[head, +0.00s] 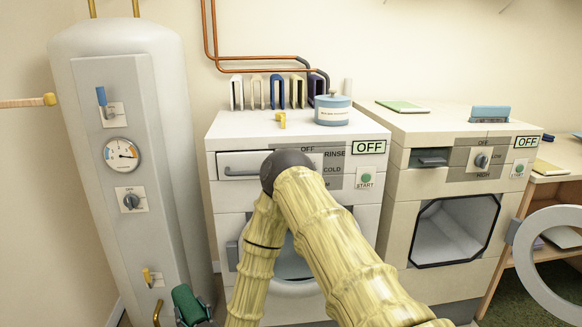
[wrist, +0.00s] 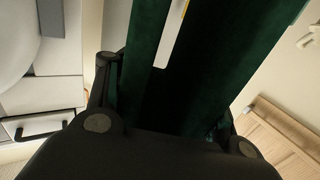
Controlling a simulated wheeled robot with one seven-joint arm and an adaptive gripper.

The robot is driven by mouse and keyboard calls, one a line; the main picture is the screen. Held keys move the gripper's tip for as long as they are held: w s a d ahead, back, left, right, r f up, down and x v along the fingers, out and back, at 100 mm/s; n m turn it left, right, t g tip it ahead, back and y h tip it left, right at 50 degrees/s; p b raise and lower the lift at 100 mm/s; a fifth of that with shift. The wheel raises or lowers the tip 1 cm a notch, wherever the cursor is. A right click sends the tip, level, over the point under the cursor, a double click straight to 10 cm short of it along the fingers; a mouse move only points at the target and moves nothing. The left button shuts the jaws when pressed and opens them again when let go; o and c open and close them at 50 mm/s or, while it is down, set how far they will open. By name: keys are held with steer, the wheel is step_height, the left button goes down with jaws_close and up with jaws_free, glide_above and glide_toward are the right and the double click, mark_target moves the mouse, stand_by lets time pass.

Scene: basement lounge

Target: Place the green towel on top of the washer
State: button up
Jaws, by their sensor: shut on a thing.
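The green towel (wrist: 250,45) is dark green cloth and fills much of the wrist view. My gripper (wrist: 167,95) is shut on it, with black fingers on either side of the cloth. In the head view the towel (head: 188,303) shows as a small green piece low at the left, beside the washer's lower left; my gripper there is mostly out of frame. The washer (head: 229,139) is the white left machine with a drawer, a RINSE/COLD panel and an OFF sign. My arm hides much of its front.
On the washer stand a blue-and-white tin (head: 332,110), a small yellow item (head: 281,120) and several upright coloured pieces at the back. Its front left top is bare. The right machine (head: 405,200) has its round door (head: 545,265) open. A tall white tank (head: 85,190) stands left.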

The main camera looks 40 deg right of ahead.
step_height(320, 180, up, 16)
steer(key=p, duration=1.5)
steer(key=shift+a+r, duration=0.15)
steer(key=shift+a, duration=0.05)
